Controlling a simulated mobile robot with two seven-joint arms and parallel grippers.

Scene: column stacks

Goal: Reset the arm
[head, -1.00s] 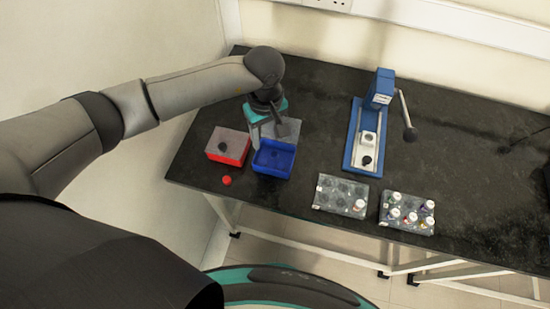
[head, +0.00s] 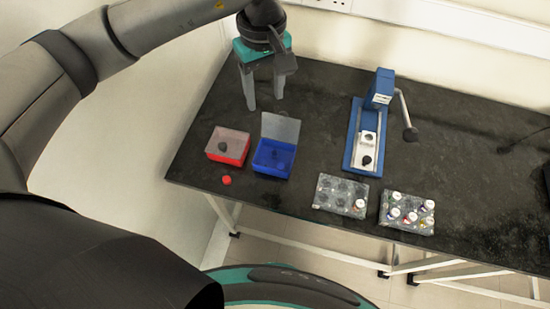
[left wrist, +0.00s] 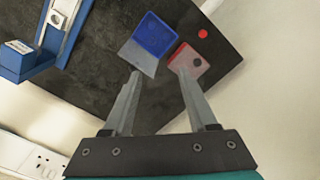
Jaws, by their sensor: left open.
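My left gripper (head: 265,103) is open and empty, its two grey fingers hanging apart over the back left of the black table (head: 320,110). In the left wrist view, nothing is between the fingers (left wrist: 160,65). A blue box (head: 272,160) stands in front of the gripper with its grey lid (head: 281,127) raised at the back. A red box (head: 229,148) to its left has a grey lid on top with a dark knob. The gripper appears clear of both boxes. My right gripper is not in view.
A small red cap-like piece (head: 227,180) lies near the front edge. A blue press (head: 358,135) with a dark-knobbed lever stands right of the boxes. Two clear racks (head: 330,194) (head: 407,227) sit at the front; the right one holds several vials. The wall closes off the back.

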